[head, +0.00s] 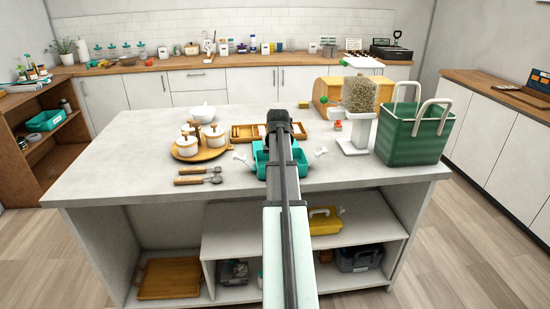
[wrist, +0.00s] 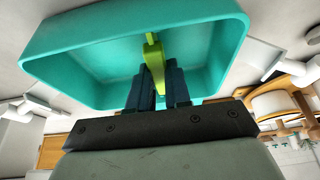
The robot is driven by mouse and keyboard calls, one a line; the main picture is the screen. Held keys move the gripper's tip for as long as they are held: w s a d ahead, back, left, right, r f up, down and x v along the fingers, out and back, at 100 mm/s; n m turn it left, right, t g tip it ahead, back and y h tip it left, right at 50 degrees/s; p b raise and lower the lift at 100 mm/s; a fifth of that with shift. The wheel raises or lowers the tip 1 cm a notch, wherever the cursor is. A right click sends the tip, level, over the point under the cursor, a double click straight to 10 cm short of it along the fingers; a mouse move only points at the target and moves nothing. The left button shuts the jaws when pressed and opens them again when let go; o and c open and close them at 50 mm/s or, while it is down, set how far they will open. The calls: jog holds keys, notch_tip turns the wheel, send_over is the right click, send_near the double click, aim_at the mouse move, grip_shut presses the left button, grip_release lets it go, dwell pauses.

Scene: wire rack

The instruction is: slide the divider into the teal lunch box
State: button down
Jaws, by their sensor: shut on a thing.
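The teal lunch box (head: 259,163) stands on the island counter in the head view, mostly hidden behind my arm. In the wrist view the open teal lunch box (wrist: 75,58) fills the upper part, its inside visible. My gripper (wrist: 160,72) is shut on the yellow-green divider (wrist: 153,52), a narrow upright strip between the dark fingers. The divider overlaps the box's inside in the picture. I cannot tell how deep it sits or whether it touches the walls. My fingers and the divider are hidden in the head view.
White fixtures (head: 321,152) flank the box. A round wooden board (head: 180,154) with white pots and wooden-handled utensils (head: 198,180) lie left. A wooden tray (head: 243,133) lies behind. A white stand (head: 352,140) and green basket (head: 410,140) stand right. The counter's front left is clear.

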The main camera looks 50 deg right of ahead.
jog(key=c, duration=1)
grip_release()
jog(key=shift+r, duration=0.1)
jog(key=shift+v, duration=2.9)
jog(key=v, duration=1.3)
jog(key=shift+s+a+r, duration=0.15)
jog(key=shift+r, duration=0.2)
